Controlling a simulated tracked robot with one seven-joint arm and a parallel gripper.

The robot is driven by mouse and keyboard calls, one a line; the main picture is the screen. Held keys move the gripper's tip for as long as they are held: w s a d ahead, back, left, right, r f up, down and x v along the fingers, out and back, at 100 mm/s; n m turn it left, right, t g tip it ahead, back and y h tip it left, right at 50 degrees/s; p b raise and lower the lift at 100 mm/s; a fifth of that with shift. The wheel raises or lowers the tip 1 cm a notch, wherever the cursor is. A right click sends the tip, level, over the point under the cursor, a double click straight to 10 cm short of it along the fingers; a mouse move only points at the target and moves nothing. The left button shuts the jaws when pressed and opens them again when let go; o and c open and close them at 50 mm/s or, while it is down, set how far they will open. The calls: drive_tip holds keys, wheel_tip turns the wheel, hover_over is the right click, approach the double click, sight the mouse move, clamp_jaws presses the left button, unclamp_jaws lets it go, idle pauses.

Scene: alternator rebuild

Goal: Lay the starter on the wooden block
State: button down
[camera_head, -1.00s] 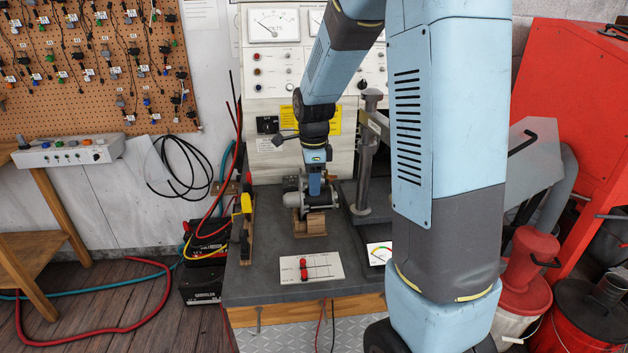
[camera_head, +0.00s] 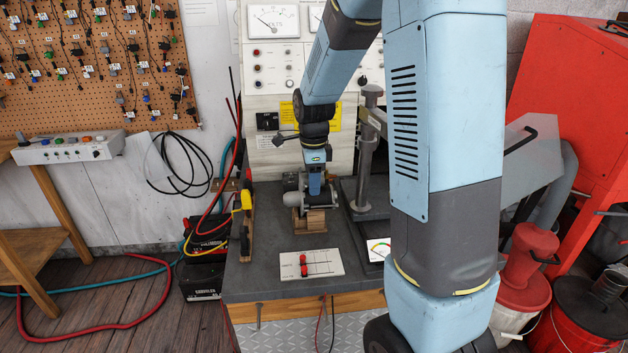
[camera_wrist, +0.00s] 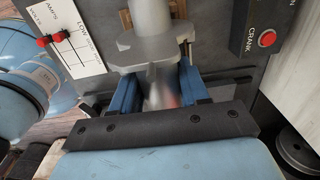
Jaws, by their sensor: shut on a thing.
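The starter (camera_head: 294,198) is a grey metal cylinder lying roughly level above the wooden block (camera_head: 312,222) on the bench. I cannot tell whether it touches the block or hangs just over it. My gripper (camera_head: 315,193) points down from above and is shut on the starter. In the wrist view, the starter (camera_wrist: 150,50) shows a wide flange and a narrower part between the two blue fingers of my gripper (camera_wrist: 158,95). Small pieces of the wooden block (camera_wrist: 127,22) show beside and behind it; the rest is hidden.
A white panel with red sliders (camera_head: 312,264) lies in front of the block. A grey press stand (camera_head: 366,170) rises close to the right. Yellow and red clamps (camera_head: 246,215) stand at the left edge.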

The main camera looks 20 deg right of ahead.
drive_tip(key=shift+c, duration=2.4)
unclamp_jaws()
drive_tip(key=shift+s+f, duration=0.15)
wheel_tip(320, 180, up, 14)
drive_tip(key=shift+s, duration=0.1)
